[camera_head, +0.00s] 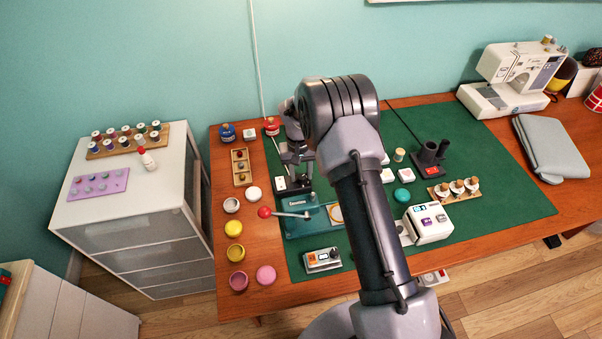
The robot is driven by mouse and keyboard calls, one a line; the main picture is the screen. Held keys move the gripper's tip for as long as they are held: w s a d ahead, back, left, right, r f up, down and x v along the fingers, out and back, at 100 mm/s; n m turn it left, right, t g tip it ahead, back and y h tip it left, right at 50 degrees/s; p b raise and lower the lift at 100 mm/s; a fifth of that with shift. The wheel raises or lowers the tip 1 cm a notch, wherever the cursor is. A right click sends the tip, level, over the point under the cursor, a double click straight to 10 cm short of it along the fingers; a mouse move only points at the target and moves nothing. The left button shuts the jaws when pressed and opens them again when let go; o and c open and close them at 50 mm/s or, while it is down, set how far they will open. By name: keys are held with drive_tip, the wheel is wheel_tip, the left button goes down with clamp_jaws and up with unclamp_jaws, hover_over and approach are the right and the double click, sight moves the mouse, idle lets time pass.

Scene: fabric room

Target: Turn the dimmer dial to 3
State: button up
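I cannot tell for sure which item is the dimmer dial. A small white box with dark marks (281,184) sits on the green mat, right at my gripper, which partly covers it. A grey-white device (322,260) with an orange display and a dark round knob (334,255) sits near the mat's front edge. No dial number is readable. My gripper (296,182) points down over the left part of the mat, beside the small white box. Its fingers are small and dark here, so their opening and any contact are unclear.
A teal crank device (300,226) with a red-knobbed handle (265,212) stands in front of my gripper. A white box with purple buttons (432,223) is right of my arm. Jars and lids line the table's left edge. A sewing machine (515,75) stands back right.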

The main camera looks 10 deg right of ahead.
clamp_jaws()
drive_tip(key=shift+m, duration=0.4)
drive_tip(key=m+b, duration=0.1)
drive_tip(key=m, duration=0.3)
drive_tip(key=shift+m+b, duration=0.4)
drive_tip(key=m+b, duration=0.1)
drive_tip(key=m, duration=0.4)
drive_tip(key=shift+d+g, duration=0.1)
drive_tip(key=shift+g, duration=0.2)
drive_tip(key=m+b, duration=0.2)
drive_tip(key=m, duration=0.4)
drive_tip(key=shift+m+y, duration=0.3)
drive_tip(key=shift+m, duration=0.1)
drive_tip(key=m+b, duration=0.2)
drive_tip(key=m, duration=0.4)
drive_tip(key=shift+s, duration=0.1)
drive_tip(key=shift+m, duration=0.4)
